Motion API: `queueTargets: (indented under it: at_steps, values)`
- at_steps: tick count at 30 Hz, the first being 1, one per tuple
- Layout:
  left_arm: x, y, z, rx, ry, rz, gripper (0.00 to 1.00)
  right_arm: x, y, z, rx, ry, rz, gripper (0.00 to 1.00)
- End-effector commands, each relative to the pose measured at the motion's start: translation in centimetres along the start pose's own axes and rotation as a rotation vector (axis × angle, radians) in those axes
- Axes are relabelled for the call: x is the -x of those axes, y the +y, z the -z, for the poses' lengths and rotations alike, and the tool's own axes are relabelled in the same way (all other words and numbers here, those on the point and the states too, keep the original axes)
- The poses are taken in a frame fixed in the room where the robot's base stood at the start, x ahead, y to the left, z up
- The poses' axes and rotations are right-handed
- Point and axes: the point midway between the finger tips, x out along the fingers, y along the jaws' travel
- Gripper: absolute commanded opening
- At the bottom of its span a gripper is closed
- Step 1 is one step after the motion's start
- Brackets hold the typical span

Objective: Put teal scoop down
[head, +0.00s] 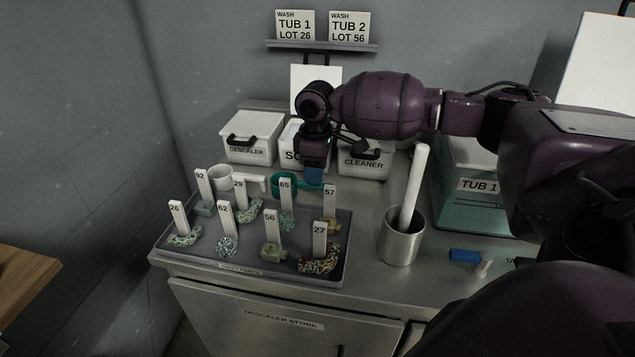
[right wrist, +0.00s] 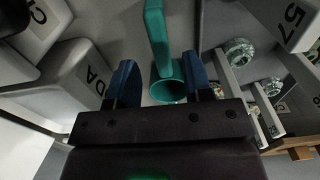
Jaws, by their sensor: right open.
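The teal scoop (head: 284,182) rests at the back of the counter, just behind the grey tray, with its handle toward the right. My right gripper (head: 314,174) points down over the handle end. In the right wrist view the scoop (right wrist: 157,30) shows between and beyond the two blue fingertips of the gripper (right wrist: 160,78). The fingers are spread apart, with a gap on each side of the scoop. My left gripper is not in view.
The grey tray (head: 167,248) holds several numbered tags on patterned pieces. Lidded tubs, descaler (head: 250,140) and cleaner (head: 363,164), stand behind the gripper. A metal pot (head: 402,243) with a white rod stands right; bare counter lies between.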

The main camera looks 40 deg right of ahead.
Motion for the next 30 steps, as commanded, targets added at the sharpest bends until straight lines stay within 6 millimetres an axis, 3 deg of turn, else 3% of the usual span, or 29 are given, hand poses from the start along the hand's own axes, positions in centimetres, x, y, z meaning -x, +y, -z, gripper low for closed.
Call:
queueTargets:
  at_steps: [1,6,12,20,30]
  values:
    - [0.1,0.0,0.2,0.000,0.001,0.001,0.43,1.3,0.0,0.0,0.000,0.004,-0.003,0.46]
    - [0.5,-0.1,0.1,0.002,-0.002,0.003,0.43,4.0,0.0,0.0,0.000,0.001,-0.001,0.46]
    - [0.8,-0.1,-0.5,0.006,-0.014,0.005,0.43,5.7,0.0,0.0,0.000,0.000,-0.001,0.46]
    - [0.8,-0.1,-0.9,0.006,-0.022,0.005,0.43,6.0,0.0,0.0,0.000,-0.001,0.001,0.46]
    - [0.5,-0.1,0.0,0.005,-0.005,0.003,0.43,6.0,0.0,0.0,0.000,-0.001,0.001,0.46]
